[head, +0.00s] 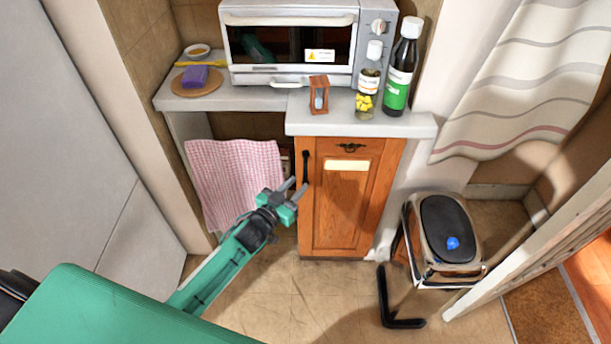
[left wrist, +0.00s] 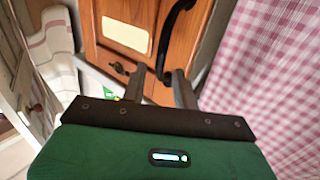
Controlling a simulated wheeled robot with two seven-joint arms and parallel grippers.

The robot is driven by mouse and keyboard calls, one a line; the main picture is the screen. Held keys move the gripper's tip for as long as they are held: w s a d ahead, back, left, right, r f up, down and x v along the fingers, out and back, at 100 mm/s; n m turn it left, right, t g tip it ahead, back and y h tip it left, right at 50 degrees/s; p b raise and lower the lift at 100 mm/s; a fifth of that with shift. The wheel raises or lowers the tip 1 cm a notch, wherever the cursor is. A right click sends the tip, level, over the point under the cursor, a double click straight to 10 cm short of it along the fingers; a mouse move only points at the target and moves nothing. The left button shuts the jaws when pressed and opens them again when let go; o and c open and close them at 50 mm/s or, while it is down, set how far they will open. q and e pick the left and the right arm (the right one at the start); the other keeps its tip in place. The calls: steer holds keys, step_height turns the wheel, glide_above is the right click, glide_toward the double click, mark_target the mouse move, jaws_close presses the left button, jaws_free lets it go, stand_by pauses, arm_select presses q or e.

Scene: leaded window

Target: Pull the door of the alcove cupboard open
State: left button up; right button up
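The alcove cupboard door (head: 342,215) is orange-brown wood with a pale label and looks shut. Its black bar handle (head: 305,168) runs upright along the left edge. In the left wrist view the handle (left wrist: 172,35) shows beyond the fingers, the door (left wrist: 133,12) behind it. My left gripper (head: 295,187) is just below and left of the handle, fingers apart and empty. In the left wrist view one end of the handle appears between the two fingertips (left wrist: 158,78); I cannot tell whether they touch it. My right gripper is not in view.
A grey counter (head: 420,124) above the door holds a toaster oven (head: 290,45), bottles (head: 402,65) and an hourglass (head: 319,95). A pink checked towel (head: 235,180) hangs left of the door. A pedal bin (head: 445,235) stands at right. The floor before the door is partly clear.

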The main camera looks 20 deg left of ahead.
mark_target(304, 178)
arm_select(q)
steer(key=shift+x, duration=2.6)
steer(key=shift+c, duration=0.2)
jaws_close()
